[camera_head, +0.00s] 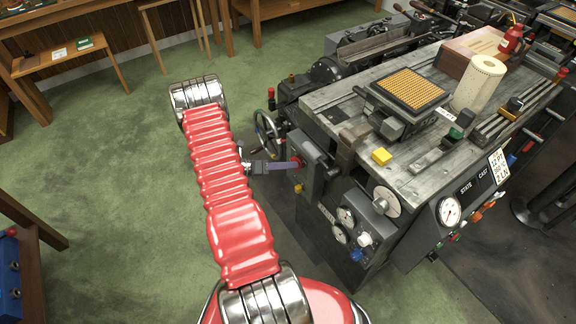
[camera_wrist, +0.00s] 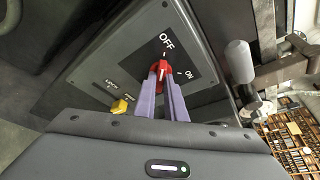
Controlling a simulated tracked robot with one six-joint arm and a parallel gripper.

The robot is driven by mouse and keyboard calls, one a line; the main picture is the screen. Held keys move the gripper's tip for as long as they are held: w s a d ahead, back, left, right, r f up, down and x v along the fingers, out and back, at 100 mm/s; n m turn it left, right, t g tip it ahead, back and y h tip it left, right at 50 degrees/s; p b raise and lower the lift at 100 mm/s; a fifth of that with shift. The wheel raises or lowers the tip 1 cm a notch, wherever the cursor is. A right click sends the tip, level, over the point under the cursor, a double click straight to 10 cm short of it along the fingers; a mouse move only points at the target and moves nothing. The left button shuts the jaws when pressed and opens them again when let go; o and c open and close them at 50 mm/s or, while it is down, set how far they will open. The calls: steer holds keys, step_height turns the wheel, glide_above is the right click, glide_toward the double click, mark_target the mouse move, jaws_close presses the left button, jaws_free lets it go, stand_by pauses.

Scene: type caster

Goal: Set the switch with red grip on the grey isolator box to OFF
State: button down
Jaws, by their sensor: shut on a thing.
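The grey isolator box (camera_head: 310,178) is on the near left side of the machine bench. In the wrist view its dark label plate (camera_wrist: 142,62) carries the words OFF and ON. The switch with red grip (camera_wrist: 163,68) sits on this plate, with its upper end towards OFF and ON to its right. My gripper (camera_wrist: 165,78) is shut on the red grip, a purple finger on either side. In the head view my gripper (camera_head: 292,165) reaches the box from the left; the red grip (camera_head: 297,160) is only partly visible there.
A yellow knob (camera_wrist: 120,107) is on the box left of my fingers. A grey rounded handle (camera_wrist: 239,60) stands close on the right. A handwheel (camera_head: 266,133) is just behind my gripper. Green floor lies open to the left.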

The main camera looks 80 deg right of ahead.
steer(key=c, duration=1.8)
jaws_free()
steer(key=shift+w, duration=0.15)
steer(key=v, duration=1.3)
steer(key=shift+w+a+r, duration=0.15)
steer(key=shift+w+a, duration=0.05)
